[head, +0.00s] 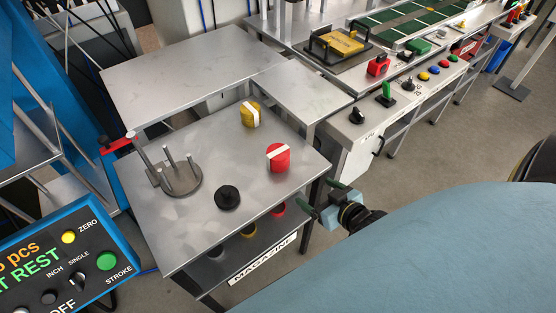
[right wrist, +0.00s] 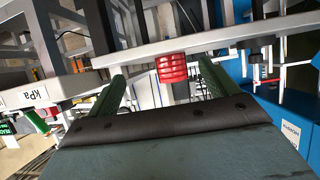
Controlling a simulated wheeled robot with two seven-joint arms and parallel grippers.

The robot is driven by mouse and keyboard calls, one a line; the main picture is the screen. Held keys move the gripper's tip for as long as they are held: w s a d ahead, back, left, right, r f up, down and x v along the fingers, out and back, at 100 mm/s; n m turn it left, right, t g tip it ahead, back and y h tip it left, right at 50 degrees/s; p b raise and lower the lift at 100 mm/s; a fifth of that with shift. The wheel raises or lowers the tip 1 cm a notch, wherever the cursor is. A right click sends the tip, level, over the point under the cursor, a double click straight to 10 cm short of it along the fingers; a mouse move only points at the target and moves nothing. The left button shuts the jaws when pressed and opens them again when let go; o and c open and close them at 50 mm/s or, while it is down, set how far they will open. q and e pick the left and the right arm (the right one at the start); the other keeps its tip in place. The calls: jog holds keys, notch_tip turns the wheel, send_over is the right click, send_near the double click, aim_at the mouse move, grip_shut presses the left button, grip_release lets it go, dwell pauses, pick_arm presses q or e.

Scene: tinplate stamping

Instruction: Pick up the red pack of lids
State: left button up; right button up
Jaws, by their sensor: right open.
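The red pack of lids (head: 278,157) stands on the grey table (head: 185,122), near its right edge, with a white band across its top. In the right wrist view a red ribbed stack (right wrist: 171,68) shows ahead, between the two green fingers and beyond their tips. My right gripper (head: 322,198) is open and empty, just off the table's right edge, apart from the red pack. Its open fingers also frame the right wrist view (right wrist: 162,82). My left gripper is in neither view.
A yellow pack (head: 250,114) and a black pack (head: 228,197) stand on the same table, either side of the red one. A fixture with upright posts (head: 181,180) stands at left. A shelf labelled MAGAZINE (head: 262,260) lies below. A control panel (head: 70,257) is at lower left.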

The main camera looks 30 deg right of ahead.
jog(key=t, duration=0.2)
send_near(283, 156)
jog(key=w, duration=0.2)
jog(key=w+b, duration=0.1)
jog(key=shift+w+d+f+y, duration=0.25)
jog(key=shift+w+f+y, duration=0.1)
jog(key=shift+y, duration=0.05)
jog(key=shift+f+b+x, duration=0.2)
jog(key=shift+b+x, duration=0.2)
jog(key=shift+x, duration=2.7)
jog(key=shift+a, duration=0.15)
jog(key=c, duration=1.1)
